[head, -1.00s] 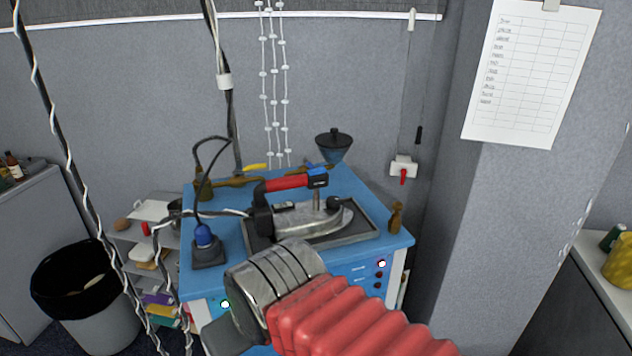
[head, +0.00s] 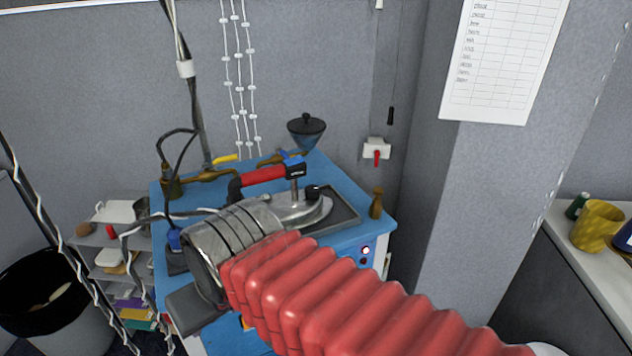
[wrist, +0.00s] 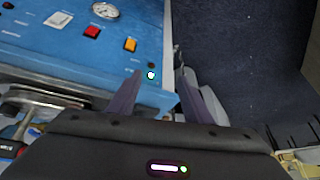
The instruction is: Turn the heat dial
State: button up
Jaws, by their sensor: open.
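A blue ironing station (head: 345,183) carries an iron with a red handle (head: 264,175) and a silver body (head: 300,212) on a dark rest plate (head: 343,212). A black knob (head: 313,192) sits on the iron; I cannot tell whether it is the heat dial. In the head view my arm hides the fingers.
A brass-coloured peg (head: 376,203) and a dark funnel (head: 306,130) stand on the station. Cables hang at the left. A black-lined bin (head: 50,300) and a shelf (head: 105,240) stand left. A wall corner rises right of the station. Dark floor (wrist: 240,50) lies beside the panel.

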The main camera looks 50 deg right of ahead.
jog(key=w+d+r+m+g, duration=0.2)
jog(key=w+d+r+m, duration=0.4)
jog(key=d+r+m, duration=0.15)
notch_tip(320, 180, up, 9)
jog(key=m+y, duration=0.4)
jog(key=m, duration=1.2)
send_over(314, 188)
jog(key=s+d, duration=0.4)
jog(key=d, duration=0.1)
jog(key=shift+w+r+g, duration=0.15)
jog(key=shift+w+g, duration=0.05)
jog(key=shift+g, duration=0.1)
jog(key=shift+a, duration=0.15)
jog(key=x, duration=1.3)
jog(key=shift+f, duration=0.5)
